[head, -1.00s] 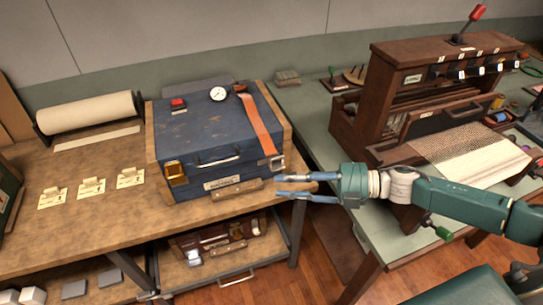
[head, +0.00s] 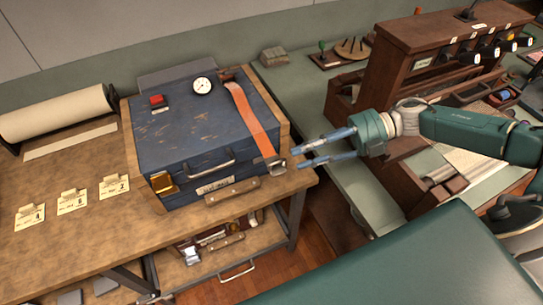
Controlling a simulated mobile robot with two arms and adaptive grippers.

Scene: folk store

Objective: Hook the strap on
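An orange strap (head: 252,122) lies over the lid of a blue case (head: 200,130) on the wooden bench. It runs from the back of the lid down to the front right edge, where a metal buckle (head: 276,164) hangs at its end. My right gripper (head: 297,158) is open, its two fingers pointing left, with the tips just right of the buckle. I cannot tell whether a tip touches it. Nothing is between the fingers. A brass latch (head: 164,184) sits at the case's front left corner. My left gripper is not in view.
A dial gauge (head: 203,87) and a red-topped box (head: 157,101) sit on the lid. Numbered tags (head: 72,202) and a paper roll (head: 58,112) lie to the left. A wooden loom (head: 440,60) stands right. An open drawer (head: 220,245) is below the case.

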